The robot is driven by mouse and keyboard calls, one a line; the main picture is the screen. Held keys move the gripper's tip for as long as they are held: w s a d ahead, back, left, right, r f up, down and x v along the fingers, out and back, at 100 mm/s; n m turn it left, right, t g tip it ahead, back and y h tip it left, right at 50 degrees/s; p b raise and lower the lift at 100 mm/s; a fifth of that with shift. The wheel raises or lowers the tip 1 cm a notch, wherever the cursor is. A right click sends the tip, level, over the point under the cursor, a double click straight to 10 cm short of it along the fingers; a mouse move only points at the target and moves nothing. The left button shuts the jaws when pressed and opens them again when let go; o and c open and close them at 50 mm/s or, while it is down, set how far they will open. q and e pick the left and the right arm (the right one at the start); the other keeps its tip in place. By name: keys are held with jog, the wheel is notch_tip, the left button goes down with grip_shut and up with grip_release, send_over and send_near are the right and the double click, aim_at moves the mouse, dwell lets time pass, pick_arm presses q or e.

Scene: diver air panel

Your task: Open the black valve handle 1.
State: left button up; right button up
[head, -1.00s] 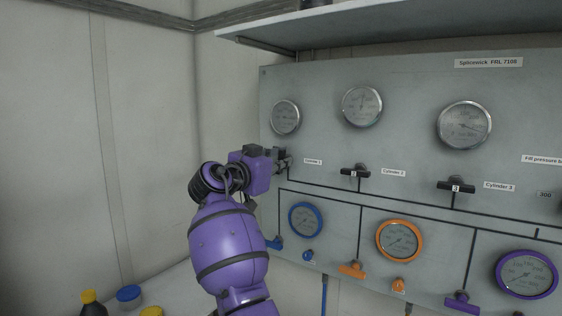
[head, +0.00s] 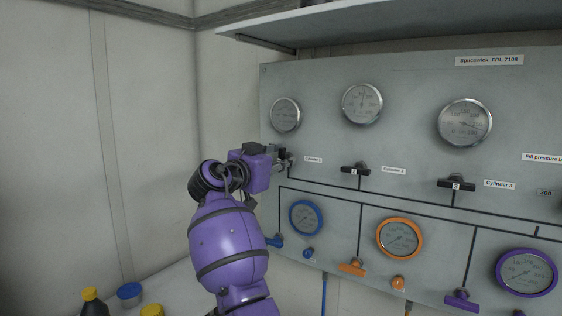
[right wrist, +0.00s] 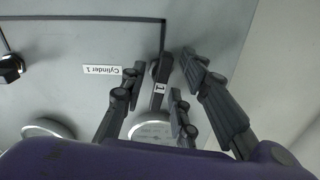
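In the head view my right gripper (head: 284,160) is at the panel's left side, below the leftmost gauge, and mostly hides handle 1. My left gripper is not in view.
Black handles 2 (head: 355,169) and 3 (head: 456,184) sit to the right on the grey panel (head: 410,75). Coloured gauges and valves are below, including the blue gauge (head: 306,217). A shelf (head: 400,14) overhangs above. Bottles (head: 92,302) stand at the lower left.

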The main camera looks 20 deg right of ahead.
jog(key=v, duration=1.2)
jog(key=shift+w, duration=0.1)
